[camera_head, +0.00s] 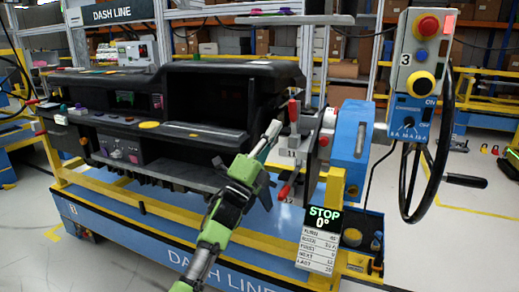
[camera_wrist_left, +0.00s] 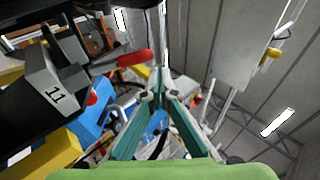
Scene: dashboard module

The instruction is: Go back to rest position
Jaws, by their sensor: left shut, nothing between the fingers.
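My green left arm rises from the bottom middle of the head view. My left gripper (camera_head: 273,130) is shut and empty, its tips beside the right end of the black dashboard module (camera_head: 205,95). The tips are close to the clamp with red handles (camera_head: 293,110); I cannot tell whether they touch it. In the left wrist view the gripper's fingers (camera_wrist_left: 160,92) come together with nothing between them. My right gripper is not in view.
The dashboard sits on a blue and yellow stand (camera_head: 150,225). A STOP display (camera_head: 322,215) hangs at its right front. A control box (camera_head: 420,65) with buttons and a black handwheel (camera_head: 432,150) stand to the right. Floor (camera_head: 470,235) is clear at the lower right.

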